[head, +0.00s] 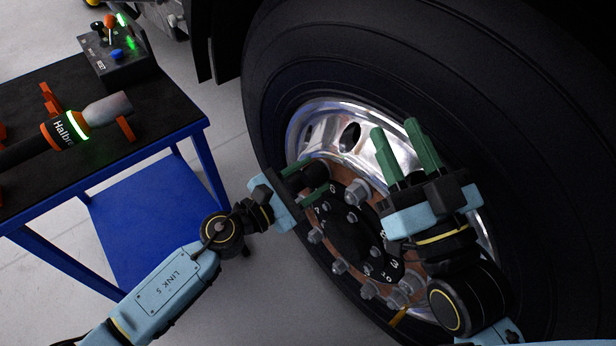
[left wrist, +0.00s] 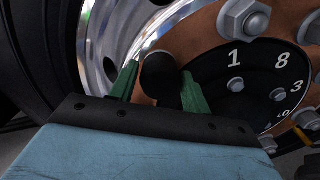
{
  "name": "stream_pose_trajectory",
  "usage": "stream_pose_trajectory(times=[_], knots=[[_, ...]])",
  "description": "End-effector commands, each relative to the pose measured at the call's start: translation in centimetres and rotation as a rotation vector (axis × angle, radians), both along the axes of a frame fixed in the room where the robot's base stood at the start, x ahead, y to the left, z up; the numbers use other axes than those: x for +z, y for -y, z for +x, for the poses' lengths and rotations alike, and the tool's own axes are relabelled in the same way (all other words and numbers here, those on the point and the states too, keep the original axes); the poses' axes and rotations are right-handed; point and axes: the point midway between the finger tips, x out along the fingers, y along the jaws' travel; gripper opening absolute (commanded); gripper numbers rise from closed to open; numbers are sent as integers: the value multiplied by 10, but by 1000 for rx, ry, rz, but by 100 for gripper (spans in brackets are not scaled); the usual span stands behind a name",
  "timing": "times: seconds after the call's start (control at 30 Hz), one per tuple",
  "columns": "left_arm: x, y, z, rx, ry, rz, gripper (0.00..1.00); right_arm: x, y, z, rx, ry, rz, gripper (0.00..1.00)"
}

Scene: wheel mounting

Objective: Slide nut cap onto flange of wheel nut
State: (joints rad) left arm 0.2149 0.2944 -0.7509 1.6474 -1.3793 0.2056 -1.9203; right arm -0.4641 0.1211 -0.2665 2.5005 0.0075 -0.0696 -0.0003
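The nut cap (left wrist: 158,72) is black and rounded. It sits between the green fingers of my left gripper (left wrist: 160,88), and the fingers appear closed on its sides. In the head view my left gripper (head: 306,180) is at the left edge of the wheel hub, with the dark cap (head: 296,177) between its fingers. The wheel nut behind the cap is hidden, so I cannot tell whether the cap touches it. Other bare wheel nuts (head: 358,191) ring the black hub. My right gripper (head: 404,132) is open and empty in front of the rim, fingers pointing up.
The large tyre (head: 500,70) and chrome rim (head: 345,120) fill the right side. A blue cart (head: 180,133) at the left carries a power tool (head: 80,122) and a control box (head: 120,58). Grey floor lies between cart and wheel.

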Motion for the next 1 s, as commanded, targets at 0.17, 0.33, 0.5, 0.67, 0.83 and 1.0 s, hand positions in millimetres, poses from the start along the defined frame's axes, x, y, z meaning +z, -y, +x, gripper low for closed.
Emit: stream_pose_trajectory(times=[0.17,0.33,0.5,0.67,0.83,1.0], knots=[[0,0,0,0,0,0,65,0,0,0,1,0,0,36],[0,0,0,0,0,0,65,0,0,0,1,0,0,36],[-1,-5,-4,0,-1,0,65,-1,0,0,1,-7,-2,36],[-2,-28,-20,1,-3,1,65,-2,0,1,0,-10,-3,36],[-3,-60,-44,1,-5,1,65,5,0,-3,-1,47,23,36],[-2,-88,-64,0,-3,1,65,12,0,-6,1,105,40,36]])
